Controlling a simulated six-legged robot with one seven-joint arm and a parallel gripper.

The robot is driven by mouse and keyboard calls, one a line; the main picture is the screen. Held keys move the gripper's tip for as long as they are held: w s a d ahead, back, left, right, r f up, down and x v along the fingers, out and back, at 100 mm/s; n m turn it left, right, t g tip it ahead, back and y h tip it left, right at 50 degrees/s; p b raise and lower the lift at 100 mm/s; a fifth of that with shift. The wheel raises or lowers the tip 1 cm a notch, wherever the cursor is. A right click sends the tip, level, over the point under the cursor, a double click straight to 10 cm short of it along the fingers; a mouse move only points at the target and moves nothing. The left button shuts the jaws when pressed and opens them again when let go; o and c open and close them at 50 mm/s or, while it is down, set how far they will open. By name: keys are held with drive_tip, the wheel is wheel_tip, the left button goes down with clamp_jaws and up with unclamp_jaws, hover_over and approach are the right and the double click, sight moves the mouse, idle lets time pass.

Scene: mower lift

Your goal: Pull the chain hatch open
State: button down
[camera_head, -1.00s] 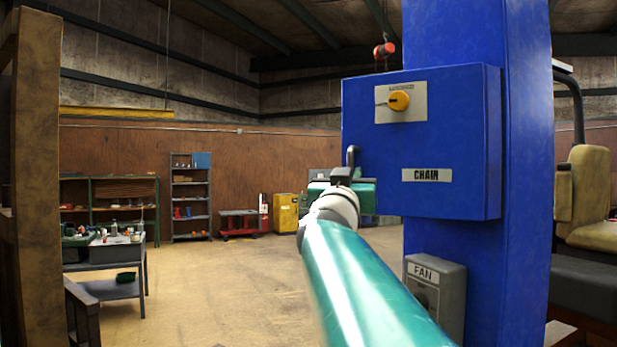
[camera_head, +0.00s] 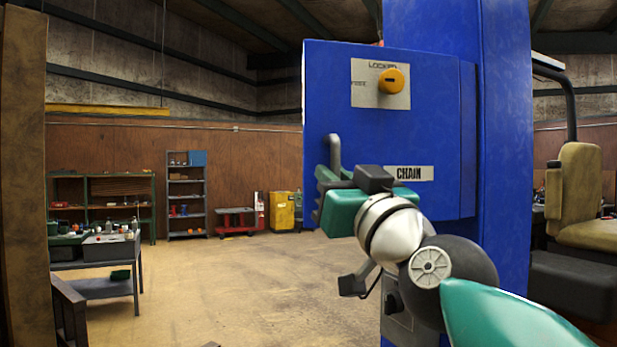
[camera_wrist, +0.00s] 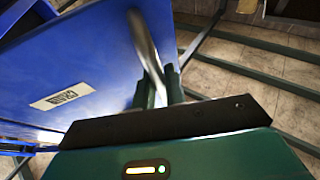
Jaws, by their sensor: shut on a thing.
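The chain hatch (camera_head: 400,130) is the blue door of the box on the blue post, with a CHAIN label (camera_head: 408,173). Its left edge stands out toward me, and it looks ajar, hinged on the right. The upright metal handle (camera_head: 334,152) is on its left side. My gripper (camera_head: 324,180) is shut on this handle. The wrist view shows the handle (camera_wrist: 148,45) between my fingers (camera_wrist: 159,88), with the door (camera_wrist: 80,65) slanting away at left. An orange knob (camera_head: 391,81) sits on a plate marked LOCKED and FREE. The box's inside is hidden in the head view.
The blue post (camera_head: 505,130) stands behind the box. A padded seat (camera_head: 585,200) is at the right. A grey workbench (camera_head: 105,250) and shelves (camera_head: 187,195) are at the left. The floor in the middle (camera_head: 230,270) is clear.

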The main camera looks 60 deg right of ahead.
drive_tip(key=s+a+y, duration=0.1)
drive_tip(key=s+n+t+y, duration=0.1)
drive_tip(key=s, duration=0.1)
drive_tip(key=shift+a, duration=0.4)
drive_tip(key=shift+s+a+r, duration=0.1)
drive_tip(key=shift+s+a, duration=0.2)
drive_tip(key=shift+s, duration=0.25)
drive_tip(key=shift+s+a, duration=0.25)
drive_tip(key=shift+s, duration=0.25)
drive_tip(key=c, duration=1.5)
unclamp_jaws()
drive_tip(key=shift+o, duration=0.2)
drive_tip(key=v, duration=1.4)
drive_tip(key=shift+w, duration=0.15)
